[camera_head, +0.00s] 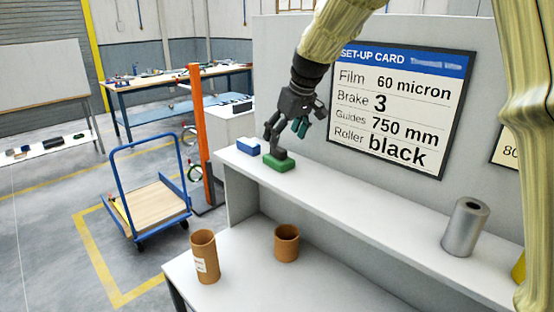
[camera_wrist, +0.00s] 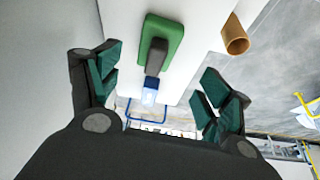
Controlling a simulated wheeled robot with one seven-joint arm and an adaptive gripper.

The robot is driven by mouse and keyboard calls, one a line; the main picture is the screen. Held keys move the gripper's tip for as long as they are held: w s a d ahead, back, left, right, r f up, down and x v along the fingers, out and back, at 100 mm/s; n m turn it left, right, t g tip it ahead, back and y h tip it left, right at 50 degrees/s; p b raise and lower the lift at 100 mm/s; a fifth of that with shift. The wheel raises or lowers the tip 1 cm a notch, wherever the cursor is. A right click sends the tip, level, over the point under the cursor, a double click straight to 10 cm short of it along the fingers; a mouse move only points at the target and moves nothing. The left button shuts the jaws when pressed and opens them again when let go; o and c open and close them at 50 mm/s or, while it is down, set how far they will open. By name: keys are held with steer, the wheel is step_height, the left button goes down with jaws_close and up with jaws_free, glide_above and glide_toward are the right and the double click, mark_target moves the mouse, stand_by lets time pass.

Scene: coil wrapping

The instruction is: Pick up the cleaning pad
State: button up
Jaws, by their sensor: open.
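The cleaning pad, a green block (camera_head: 279,164) with a dark grey handle on top, lies on the white shelf near its left end. In the wrist view the green pad (camera_wrist: 159,30) is at upper centre, its grey handle (camera_wrist: 156,58) between the fingers' lines. My gripper (camera_head: 286,128) is open with green-tipped fingers, just above the pad and pointing down toward it. The wrist view shows my gripper (camera_wrist: 160,75) with fingers spread wide and nothing between the tips. Whether a finger touches the handle I cannot tell.
A blue block (camera_head: 248,146) lies just beyond the pad on the shelf (camera_head: 350,210). A silver roll (camera_head: 465,227) stands at the shelf's right. Two brown tubes (camera_head: 205,257) (camera_head: 287,243) stand on the lower table. A panel with a set-up card (camera_head: 398,110) rises behind the shelf.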

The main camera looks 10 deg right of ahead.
mark_target(281, 149)
steer(key=f, duration=0.1)
steer(key=w+f, duration=0.2)
steer(key=shift+w+a+f, duration=0.15)
steer(key=shift+w+f, duration=0.1)
steer(key=shift+f, duration=0.1)
steer(key=shift+s+p, duration=0.3)
steer(key=shift+p, duration=0.2)
steer(key=shift+a+f+p, duration=0.15)
steer(key=shift+f+p, duration=0.1)
steer(key=shift+p, duration=0.1)
steer(key=p+x, duration=0.1)
steer(key=x, duration=0.2)
steer(key=shift+w+f, duration=0.25)
steer(key=shift+w, duration=0.05)
steer(key=shift+s+f+p, duration=0.1)
steer(key=shift+f+p, duration=0.2)
steer(key=shift+p, duration=0.05)
steer(key=shift+f, duration=0.1)
steer(key=c, duration=1.1)
